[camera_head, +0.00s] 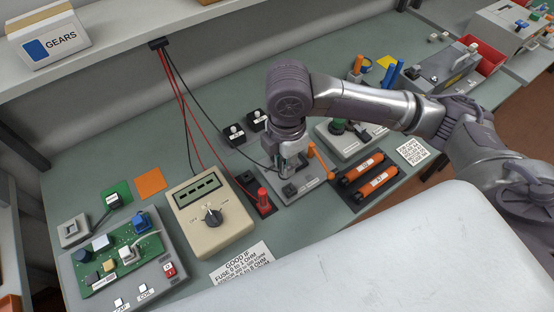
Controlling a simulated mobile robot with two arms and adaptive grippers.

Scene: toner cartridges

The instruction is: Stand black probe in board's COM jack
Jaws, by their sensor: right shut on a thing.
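My right gripper (287,168) points down over a small grey fixture (311,191) at the middle of the bench. It is shut on the black probe, which is mostly hidden by the fingers. The probe's thin black cable (217,116) runs from the shelf clip down to the gripper. A green circuit board (118,262) lies on a grey base at the lower left, with small labels at its front edge. I cannot make out which jack is COM. My left gripper is not in view.
A beige meter (211,218) with a dial stands left of the gripper. A red probe (263,199) stands in a black holder beside it. Two orange fuses (370,178) lie on a dark tray to the right. A white surface (385,250) fills the front.

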